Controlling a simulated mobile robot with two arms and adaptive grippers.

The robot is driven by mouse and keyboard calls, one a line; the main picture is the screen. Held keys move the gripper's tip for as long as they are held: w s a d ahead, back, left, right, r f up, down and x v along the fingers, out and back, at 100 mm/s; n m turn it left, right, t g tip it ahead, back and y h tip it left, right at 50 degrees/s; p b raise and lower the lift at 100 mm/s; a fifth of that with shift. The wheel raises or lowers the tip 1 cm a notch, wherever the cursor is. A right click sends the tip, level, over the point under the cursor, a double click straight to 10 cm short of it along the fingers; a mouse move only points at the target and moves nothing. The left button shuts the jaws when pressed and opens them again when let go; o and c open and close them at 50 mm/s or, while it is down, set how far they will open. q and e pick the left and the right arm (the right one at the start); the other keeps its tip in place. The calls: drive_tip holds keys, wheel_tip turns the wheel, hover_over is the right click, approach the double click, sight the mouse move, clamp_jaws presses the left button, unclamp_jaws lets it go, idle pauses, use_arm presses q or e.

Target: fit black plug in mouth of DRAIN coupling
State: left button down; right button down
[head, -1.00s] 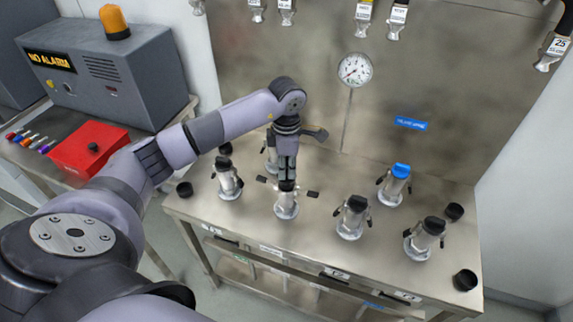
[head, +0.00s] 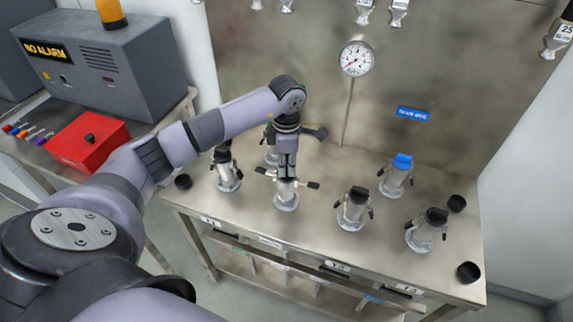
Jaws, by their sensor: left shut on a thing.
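My left gripper (head: 287,170) points straight down over the front middle coupling (head: 286,194), a metal fitting standing on the bench with its two dark-tipped levers spread out to the sides. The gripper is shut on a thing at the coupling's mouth. That looks to be the black plug, but the fingers hide nearly all of it. I cannot tell whether it sits in the mouth or just above it. No DRAIN lettering is readable on this coupling. My right gripper is not in view.
Other couplings stand close by: a black-capped one at left (head: 227,172), one partly hidden behind the gripper, a blue-capped one (head: 397,178) and two black-capped at right (head: 354,210) (head: 428,232). Loose black caps (head: 468,272) lie near the bench edges. A gauge (head: 357,58) is behind.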

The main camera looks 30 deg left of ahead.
use_arm(q)
drive_tip(key=c, duration=1.5)
unclamp_jaws()
drive_tip(key=shift+c, duration=0.2)
